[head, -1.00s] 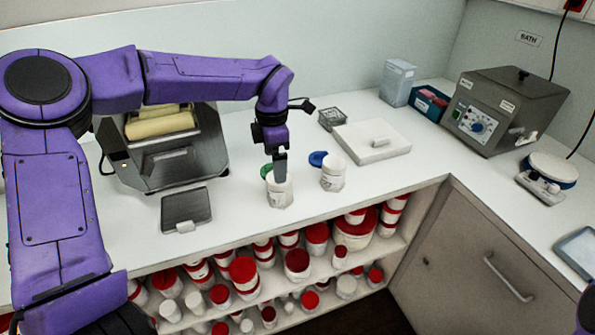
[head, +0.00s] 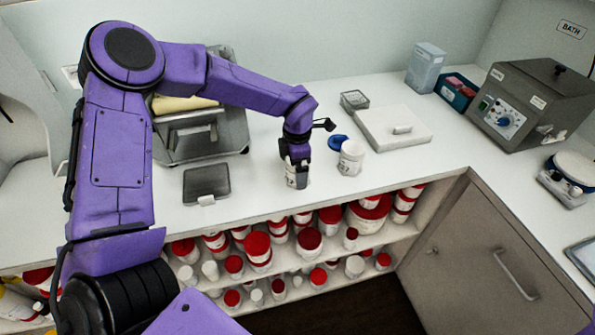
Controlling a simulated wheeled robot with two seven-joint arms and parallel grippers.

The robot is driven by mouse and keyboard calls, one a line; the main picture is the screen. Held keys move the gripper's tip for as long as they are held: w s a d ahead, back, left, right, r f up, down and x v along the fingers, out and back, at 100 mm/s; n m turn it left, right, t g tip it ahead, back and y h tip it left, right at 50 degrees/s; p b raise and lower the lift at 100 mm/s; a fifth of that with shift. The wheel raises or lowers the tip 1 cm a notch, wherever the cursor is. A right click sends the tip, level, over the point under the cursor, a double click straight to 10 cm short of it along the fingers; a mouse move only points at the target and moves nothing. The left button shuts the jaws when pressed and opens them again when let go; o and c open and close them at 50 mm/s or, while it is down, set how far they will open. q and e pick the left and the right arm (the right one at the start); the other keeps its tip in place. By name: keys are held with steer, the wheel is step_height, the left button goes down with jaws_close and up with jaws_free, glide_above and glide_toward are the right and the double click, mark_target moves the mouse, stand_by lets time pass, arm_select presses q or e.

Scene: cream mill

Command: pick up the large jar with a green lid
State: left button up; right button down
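A white jar (head: 297,181) stands on the white counter near its front edge, largely covered by my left gripper. Its lid is hidden now, so its green colour does not show. My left gripper (head: 296,172) points down over the jar, with its fingers low at the jar's upper part. Whether the fingers press on the jar cannot be told. My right gripper is not in view.
A grey scale (head: 206,182) and a steel machine (head: 205,140) are left of the jar. A white plate device (head: 394,128) lies behind right. A grey bath unit (head: 532,103) stands at right. Shelves below hold several red-lidded jars (head: 310,240). Counter between scale and jar is clear.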

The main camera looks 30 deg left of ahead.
arm_select(q)
steer(key=c, duration=0.5)
steer(key=shift+w, duration=0.1)
steer(key=c, duration=0.4)
steer(key=shift+c, duration=0.2)
steer(key=shift+r+b, duration=0.35)
steer(key=shift+b, duration=0.05)
steer(key=r, duration=0.1)
steer(key=r+b, duration=0.1)
steer(key=r, duration=0.1)
steer(key=shift+s+d+r, duration=0.2)
steer(key=shift+s+d, duration=0.1)
steer(key=shift+s, duration=0.1)
steer(key=s+d+r+b, duration=0.3)
steer(key=s+d+r, duration=0.3)
steer(key=s, duration=0.5)
step_height(320, 180, up, 3)
steer(key=shift+s+f, duration=0.1)
steer(key=shift+s, duration=0.25)
